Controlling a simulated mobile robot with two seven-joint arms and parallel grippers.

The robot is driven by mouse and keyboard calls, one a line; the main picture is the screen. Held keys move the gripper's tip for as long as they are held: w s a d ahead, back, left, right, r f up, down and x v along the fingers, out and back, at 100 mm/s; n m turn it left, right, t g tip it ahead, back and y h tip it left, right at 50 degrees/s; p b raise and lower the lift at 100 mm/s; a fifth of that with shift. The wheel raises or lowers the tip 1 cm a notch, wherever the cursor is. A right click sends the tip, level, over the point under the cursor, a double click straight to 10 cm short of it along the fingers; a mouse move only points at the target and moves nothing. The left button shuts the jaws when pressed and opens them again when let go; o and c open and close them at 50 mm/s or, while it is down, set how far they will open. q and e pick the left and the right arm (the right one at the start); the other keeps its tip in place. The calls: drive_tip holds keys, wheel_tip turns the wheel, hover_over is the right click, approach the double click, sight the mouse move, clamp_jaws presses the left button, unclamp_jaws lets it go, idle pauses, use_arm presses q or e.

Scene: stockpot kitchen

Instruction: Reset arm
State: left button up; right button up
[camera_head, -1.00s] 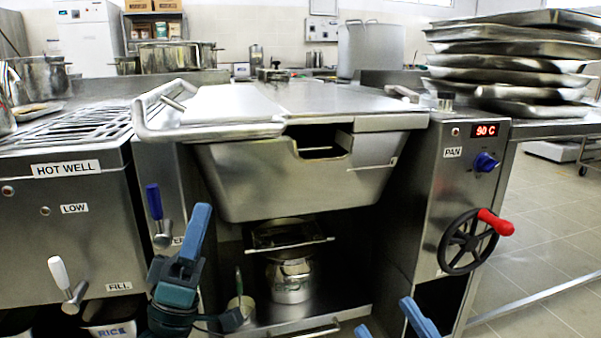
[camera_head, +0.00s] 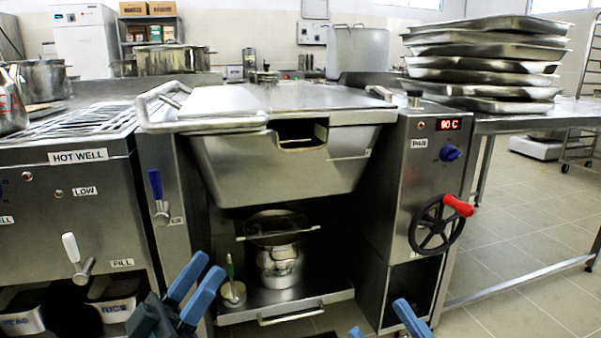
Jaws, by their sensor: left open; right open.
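My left gripper (camera_head: 190,292) is at the lower left, in front of the cabinet under the tilting pan. Its two blue fingers point up and stand apart, with nothing between them. My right gripper (camera_head: 382,330) is at the bottom edge, right of centre. Only its blue fingertips show, spread apart, and I see nothing between them. Both grippers are clear of the pan (camera_head: 275,165) and its cabinet. The rest of my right arm is out of view.
A steel pot (camera_head: 280,265) and a small container with a green-handled tool (camera_head: 232,292) stand on the lower shelf. A handwheel with red knob (camera_head: 436,225) is on the right panel. Stacked trays (camera_head: 485,65) stand on the right table. Floor at right is open.

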use_arm(q)
drive_tip(key=s+d+f+g+y+p, duration=0.1)
drive_tip(key=s+d+f+y+p, duration=0.15)
drive_tip(key=s+y, duration=0.2)
drive_tip(key=s+d+f+y+p, duration=0.1)
drive_tip(key=s+d+y+p, duration=0.1)
drive_tip(key=s+y+p, duration=0.3)
use_arm(e)
wheel_tip(320, 180, down, 4)
drive_tip(key=s+m+g+h, duration=0.1)
drive_tip(key=m+g+h, duration=0.1)
drive_tip(key=m+h, duration=0.2)
use_arm(q)
drive_tip(key=s+a+r+n+g+y+p, duration=0.1)
drive_tip(key=r+p, duration=0.4)
drive_tip(key=p, duration=1.2)
drive_tip(key=s+a+r+n+g+y+p, duration=0.2)
drive_tip(key=a+r+g+y+p, duration=0.2)
drive_tip(key=p, duration=1.4)
drive_tip(key=shift+s+a+r+g, duration=0.2)
drive_tip(key=shift+r+g, duration=0.2)
drive_tip(key=shift+g, duration=0.8)
use_arm(e)
drive_tip(key=s+d+r+m+g+h, duration=0.2)
drive_tip(key=d+r+g+h, duration=0.3)
drive_tip(key=r, duration=0.5)
drive_tip(key=m+g+h, duration=0.1)
drive_tip(key=g, duration=0.1)
drive_tip(key=shift+s+g, duration=0.15)
drive_tip(key=shift+g, duration=0.15)
